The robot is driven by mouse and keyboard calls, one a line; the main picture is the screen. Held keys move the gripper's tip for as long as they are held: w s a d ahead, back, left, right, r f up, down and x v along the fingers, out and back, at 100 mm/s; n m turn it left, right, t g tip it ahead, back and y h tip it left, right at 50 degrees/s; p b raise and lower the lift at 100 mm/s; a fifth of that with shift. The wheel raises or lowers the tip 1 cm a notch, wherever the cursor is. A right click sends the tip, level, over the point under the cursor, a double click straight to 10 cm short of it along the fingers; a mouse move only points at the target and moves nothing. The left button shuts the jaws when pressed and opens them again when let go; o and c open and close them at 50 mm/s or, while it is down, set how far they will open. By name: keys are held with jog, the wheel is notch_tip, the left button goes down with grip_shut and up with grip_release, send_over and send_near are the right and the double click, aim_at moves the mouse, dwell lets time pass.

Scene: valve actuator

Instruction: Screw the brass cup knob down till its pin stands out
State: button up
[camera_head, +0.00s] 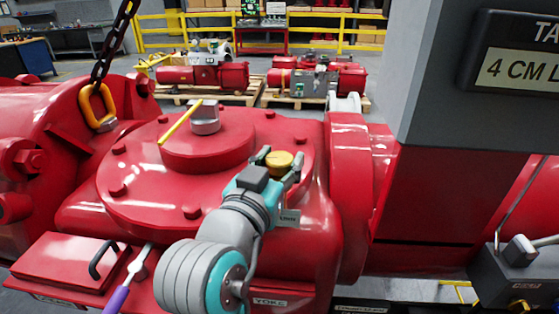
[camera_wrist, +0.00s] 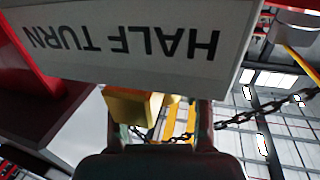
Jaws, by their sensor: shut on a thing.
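The brass cup knob (camera_head: 279,159) sits on top of the red valve actuator, to the right of the large round cover. My gripper (camera_head: 280,164) has one teal-grey finger on each side of the knob and is shut on it. In the wrist view the brass knob (camera_wrist: 132,104) shows partly between the dark fingers of my gripper (camera_wrist: 160,118). The knob's lower part is hidden by my gripper and a plate. I cannot make out a pin at the knob.
A pale plate (camera_wrist: 130,42) reading HALF TURN, upside down, fills the top of the wrist view. A grey cap with a yellow pointer (camera_head: 182,124) stands on the round cover (camera_head: 130,180). A chain (camera_head: 113,38) hangs at left. A grey column (camera_head: 440,110) rises at right.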

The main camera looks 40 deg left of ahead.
aim_at(279, 158)
jog(key=o, duration=1.2)
jog(key=shift+r, duration=0.1)
notch_tip(279, 158, up, 10)
jog(key=shift+f, duration=0.1)
